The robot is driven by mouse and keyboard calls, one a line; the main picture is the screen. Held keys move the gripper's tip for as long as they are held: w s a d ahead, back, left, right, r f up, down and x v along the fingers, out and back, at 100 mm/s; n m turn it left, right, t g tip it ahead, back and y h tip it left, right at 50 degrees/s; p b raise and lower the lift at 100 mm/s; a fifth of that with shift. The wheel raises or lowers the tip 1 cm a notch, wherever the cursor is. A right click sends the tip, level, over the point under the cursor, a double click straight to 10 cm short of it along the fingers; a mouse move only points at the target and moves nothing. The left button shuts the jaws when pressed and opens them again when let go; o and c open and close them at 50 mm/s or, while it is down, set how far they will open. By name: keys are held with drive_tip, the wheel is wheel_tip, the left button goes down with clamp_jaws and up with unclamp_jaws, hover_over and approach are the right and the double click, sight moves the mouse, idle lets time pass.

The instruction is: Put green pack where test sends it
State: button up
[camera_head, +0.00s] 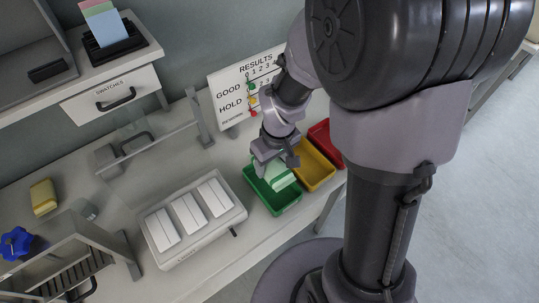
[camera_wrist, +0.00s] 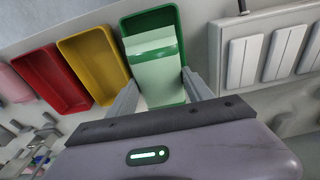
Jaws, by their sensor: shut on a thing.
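The green pack (camera_wrist: 160,75) is pale green with a darker green band, held between the two fingers of my gripper (camera_wrist: 162,92). In the head view my gripper (camera_head: 276,163) is over the green tray, and the pack (camera_head: 281,174) shows below it. The green tray (camera_head: 262,200) stands on the bench, and the pack is over or partly inside it; I cannot tell whether it touches the bottom. A yellow tray (camera_head: 325,172) and a red tray (camera_head: 324,133) stand beside it, both empty where visible. A RESULTS board (camera_head: 229,96) with GOOD and HOLD rows stands behind, partly hidden by my arm.
A white unit with several pale bars (camera_head: 160,229) stands left of the green tray. A clear guard with a grey post (camera_head: 199,118) is behind it. A yellow sponge-like block (camera_head: 43,197) and a blue knob (camera_head: 14,243) are at far left. A swatches drawer (camera_head: 112,97) is above.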

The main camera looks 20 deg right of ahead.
drive_tip(key=shift+s+f+b, duration=0.25)
drive_tip(key=shift+b, duration=0.1)
wheel_tip(320, 180, down, 6)
drive_tip(key=b, duration=0.4)
drive_tip(key=shift+w+r+b, duration=0.1)
drive_tip(key=shift+r+b, duration=0.05)
drive_tip(key=shift+b, duration=0.25)
drive_tip(key=shift+r, duration=0.1)
drive_tip(key=o, duration=1.6)
